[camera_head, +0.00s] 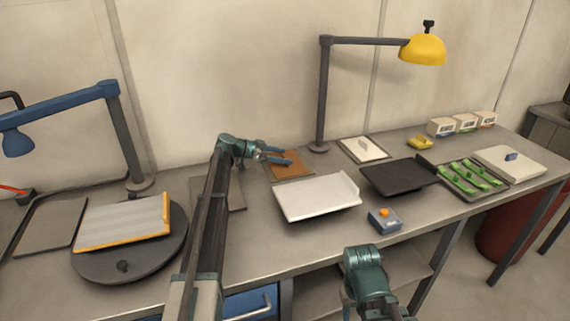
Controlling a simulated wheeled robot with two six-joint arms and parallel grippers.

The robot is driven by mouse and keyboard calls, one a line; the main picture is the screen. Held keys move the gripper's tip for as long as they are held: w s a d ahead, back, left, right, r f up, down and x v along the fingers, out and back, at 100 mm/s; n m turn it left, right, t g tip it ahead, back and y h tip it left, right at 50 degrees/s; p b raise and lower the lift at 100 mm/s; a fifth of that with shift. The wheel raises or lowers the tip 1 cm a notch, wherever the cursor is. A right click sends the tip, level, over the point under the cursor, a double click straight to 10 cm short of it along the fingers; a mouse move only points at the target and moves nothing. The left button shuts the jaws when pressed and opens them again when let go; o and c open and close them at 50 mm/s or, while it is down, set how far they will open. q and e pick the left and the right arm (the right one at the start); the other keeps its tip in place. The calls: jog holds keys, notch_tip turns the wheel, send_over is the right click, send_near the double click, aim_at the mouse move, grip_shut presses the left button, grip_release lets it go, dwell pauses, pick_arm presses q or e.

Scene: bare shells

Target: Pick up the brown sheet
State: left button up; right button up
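The brown sheet (294,168) lies in a shallow grey tray on the workbench, left of centre. My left gripper (284,156) reaches over the sheet's far left part from the left. Its two fingers look spread apart, with nothing seen between them. I cannot tell whether the fingertips touch the sheet. Part of the sheet's left side is hidden by the gripper. My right arm's teal wrist shows low in the picture, in front of the bench; its fingers cannot be made out.
A blue box with an orange button (384,220) sits near the front edge. A round turntable (128,263) is at left.

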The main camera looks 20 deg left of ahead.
pick_arm(q)
jog(key=c, duration=0.4)
jog(key=shift+o, duration=0.2)
jog(key=shift+r, duration=0.1)
notch_tip(320, 180, up, 10)
jog(key=p, duration=1)
